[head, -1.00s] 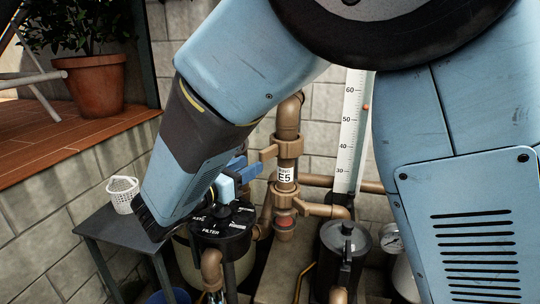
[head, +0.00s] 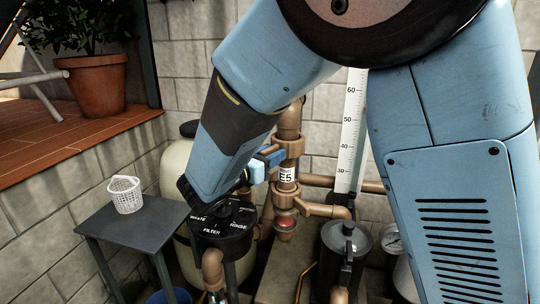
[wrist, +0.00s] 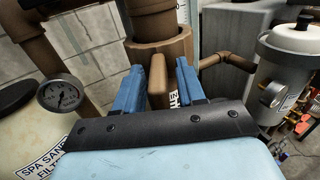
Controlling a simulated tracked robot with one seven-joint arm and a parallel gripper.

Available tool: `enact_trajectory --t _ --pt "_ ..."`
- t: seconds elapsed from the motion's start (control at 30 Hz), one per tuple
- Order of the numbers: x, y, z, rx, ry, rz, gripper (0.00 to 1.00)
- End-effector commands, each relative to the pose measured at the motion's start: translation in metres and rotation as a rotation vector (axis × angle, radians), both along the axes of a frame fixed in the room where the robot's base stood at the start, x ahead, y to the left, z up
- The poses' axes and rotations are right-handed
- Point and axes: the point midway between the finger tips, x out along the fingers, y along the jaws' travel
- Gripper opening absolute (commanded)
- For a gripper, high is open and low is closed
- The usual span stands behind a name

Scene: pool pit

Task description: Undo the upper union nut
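The upper union nut (head: 291,146) is a brown ring with lugs on the upright brown pipe, above the white E5 label (head: 287,175). A lower brown union nut (head: 286,196) sits below the label. My gripper (head: 268,158) is at the left side of the upper nut. In the wrist view, my gripper's (wrist: 157,90) blue fingers stand apart on either side of a brown lug (wrist: 157,78) of the nut (wrist: 160,50). Gaps show between the lug and both fingers. The lug's lower end is hidden by my gripper's body.
A black filter valve (head: 222,232) stands below my forearm, on a cream tank (head: 176,168). A grey side table (head: 140,225) with a white basket (head: 124,195) is at left. A black canister (head: 345,245) and a ruler (head: 352,125) are right of the pipe.

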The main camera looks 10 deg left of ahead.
Motion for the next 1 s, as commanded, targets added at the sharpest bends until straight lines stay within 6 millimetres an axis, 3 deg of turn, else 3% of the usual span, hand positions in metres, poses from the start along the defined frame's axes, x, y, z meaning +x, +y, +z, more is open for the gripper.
enact_trajectory --t 0.4,1.0 --pt "-0.0002 0.0002 0.0001 0.0 0.0 0.0 0.0" --pt "-0.0038 0.0035 0.0 0.001 0.001 0.026 0.0"
